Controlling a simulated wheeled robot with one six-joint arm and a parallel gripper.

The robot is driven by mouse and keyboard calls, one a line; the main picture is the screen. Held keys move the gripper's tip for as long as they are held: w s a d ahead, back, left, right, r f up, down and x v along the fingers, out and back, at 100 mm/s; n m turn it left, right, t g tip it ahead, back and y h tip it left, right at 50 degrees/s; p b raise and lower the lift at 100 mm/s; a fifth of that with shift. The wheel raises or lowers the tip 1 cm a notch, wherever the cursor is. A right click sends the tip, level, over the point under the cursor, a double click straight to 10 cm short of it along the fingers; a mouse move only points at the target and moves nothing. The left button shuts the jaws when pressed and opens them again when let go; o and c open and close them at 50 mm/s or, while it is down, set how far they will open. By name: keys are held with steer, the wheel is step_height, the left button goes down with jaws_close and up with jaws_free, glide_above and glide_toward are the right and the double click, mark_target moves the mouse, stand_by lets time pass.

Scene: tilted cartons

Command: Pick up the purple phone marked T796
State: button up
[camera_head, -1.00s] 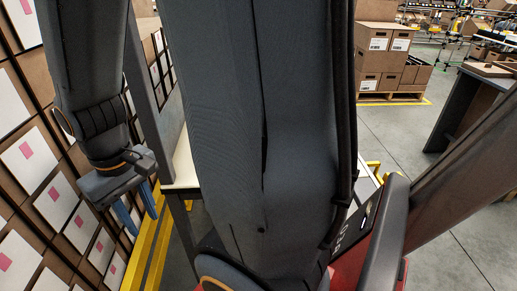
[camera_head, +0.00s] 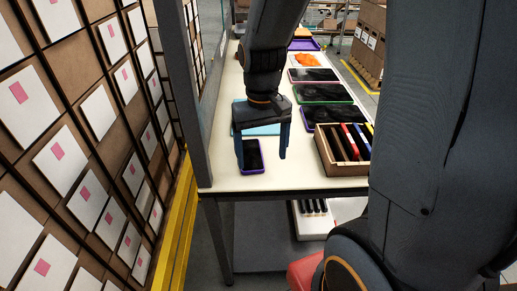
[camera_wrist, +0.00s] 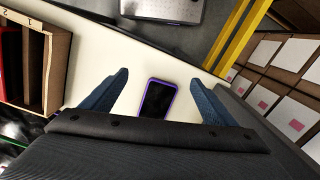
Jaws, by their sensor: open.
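A small phone with a purple edge and a dark screen (camera_head: 251,157) lies flat at the near left of a white table (camera_head: 300,187). No marking can be read on it. My gripper (camera_head: 262,158) is open above the table, with its blue fingers pointing down. In the head view the left finger overlaps the phone.
A wooden box (camera_head: 325,158) with upright coloured items stands right of my gripper. Tablets in coloured cases (camera_head: 322,93) lie behind it, with a light-blue item (camera_head: 262,130) behind my gripper. A grey post (camera_head: 181,90) and carton shelves (camera_head: 95,150) flank the table's left.

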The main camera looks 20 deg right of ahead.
steer(key=r+g+p, duration=0.1)
steer(key=p, duration=0.4)
glide_above(250, 153)
steer(key=shift+w+f+m+p, duration=0.3)
steer(key=shift+w+m+p, duration=0.1)
steer(key=shift+m+p, duration=0.1)
steer(key=shift+s+f+p, duration=0.2)
steer(key=shift+f+p, duration=0.45)
steer(key=shift+f, duration=1.2)
steer(key=shift+s+f+p, duration=0.2)
steer(key=shift+f+p, duration=0.4)
steer(key=shift+f, duration=1.25)
steer(key=c, duration=1.2)
steer(key=shift+r, duration=0.1)
steer(key=shift+c, duration=0.2)
